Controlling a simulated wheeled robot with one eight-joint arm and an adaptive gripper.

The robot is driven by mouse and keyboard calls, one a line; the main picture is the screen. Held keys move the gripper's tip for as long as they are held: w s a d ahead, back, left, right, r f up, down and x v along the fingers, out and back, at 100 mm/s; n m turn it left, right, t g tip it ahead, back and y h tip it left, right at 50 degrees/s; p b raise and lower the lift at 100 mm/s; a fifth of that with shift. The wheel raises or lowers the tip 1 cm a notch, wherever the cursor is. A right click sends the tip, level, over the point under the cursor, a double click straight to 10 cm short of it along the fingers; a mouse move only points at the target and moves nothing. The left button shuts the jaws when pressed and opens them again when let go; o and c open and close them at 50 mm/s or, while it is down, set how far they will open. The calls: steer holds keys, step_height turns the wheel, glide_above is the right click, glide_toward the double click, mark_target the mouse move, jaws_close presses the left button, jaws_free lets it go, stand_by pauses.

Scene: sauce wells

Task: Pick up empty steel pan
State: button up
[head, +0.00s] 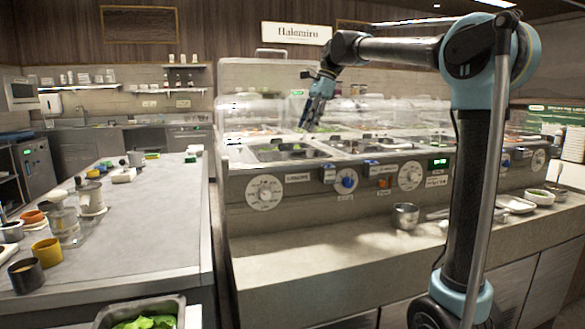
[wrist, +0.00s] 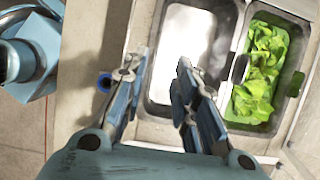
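The empty steel pan (wrist: 190,50) shows in the wrist view as a bright, bare rectangular well pan set in the counter, beside a pan of green leaves. In the head view I cannot tell for sure which well holds it. My gripper (head: 313,122) hangs from the raised arm above the wells, pointing down. In the wrist view my gripper (wrist: 162,65) has its two fingers apart with nothing between them. The fingers overlap the pan's left and lower part in the picture. Its height above the rim is hard to judge.
The pan of green leaves (wrist: 258,80) lies right of the empty one. A clear guard (head: 262,92) stands behind the wells. A small steel cup (head: 405,216) and white dishes (head: 515,204) are on the front ledge. A side counter (head: 150,235) with cups is left.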

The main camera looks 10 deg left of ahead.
mark_target(292, 159)
steer(key=shift+s+d+x, duration=0.15)
steer(key=shift+x, duration=2.15)
steer(key=shift+s+d+x, duration=0.1)
steer(key=shift+d+x, duration=0.05)
steer(key=shift+x, duration=2.1)
jaws_close()
